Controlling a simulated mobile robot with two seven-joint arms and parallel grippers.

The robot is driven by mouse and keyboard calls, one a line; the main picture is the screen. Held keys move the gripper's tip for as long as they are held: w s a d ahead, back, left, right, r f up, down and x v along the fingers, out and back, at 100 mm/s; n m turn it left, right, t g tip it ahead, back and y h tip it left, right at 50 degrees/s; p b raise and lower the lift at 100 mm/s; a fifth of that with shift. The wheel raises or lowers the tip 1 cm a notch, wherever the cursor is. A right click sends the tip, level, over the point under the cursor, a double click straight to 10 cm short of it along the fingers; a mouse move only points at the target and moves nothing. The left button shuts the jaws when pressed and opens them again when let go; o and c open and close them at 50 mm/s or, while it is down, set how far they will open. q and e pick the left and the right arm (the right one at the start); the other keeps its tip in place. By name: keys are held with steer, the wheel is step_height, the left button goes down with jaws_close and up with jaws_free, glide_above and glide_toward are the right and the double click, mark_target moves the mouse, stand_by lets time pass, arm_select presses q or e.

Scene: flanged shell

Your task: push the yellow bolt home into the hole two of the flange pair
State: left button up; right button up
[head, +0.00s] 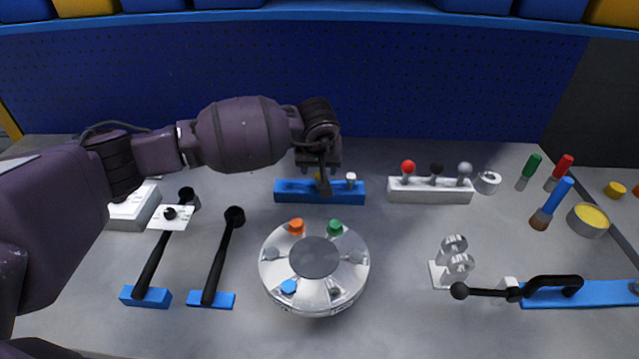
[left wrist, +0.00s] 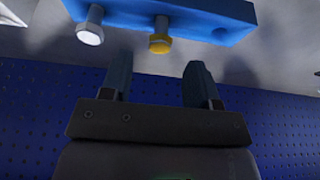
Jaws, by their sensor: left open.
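The yellow bolt (left wrist: 160,38) stands head up in a blue rack (left wrist: 210,27) beside a white bolt (left wrist: 90,28). In the head view the yellow bolt is mostly hidden behind my left gripper (head: 322,184), which is over the blue rack (head: 290,192); the white bolt (head: 351,179) shows to its right. In the left wrist view the fingers of my left gripper (left wrist: 157,68) are apart and empty, pointing toward the yellow bolt without touching it. The round flanged shell (head: 315,258) has orange, green and blue bolt heads on its rim. My right gripper is out of view.
A white rack (head: 430,196) with red, black and grey knobs stands to the right. A clear stand (head: 442,276) and a black-handled clamp (head: 545,288) are at right. Bare table lies between rack and shell.

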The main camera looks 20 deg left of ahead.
mark_target(319, 175)
arm_select(q)
steer(key=shift+x, duration=1.95)
steer(key=shift+s, duration=0.1)
steer(key=shift+c, duration=0.3)
jaws_close()
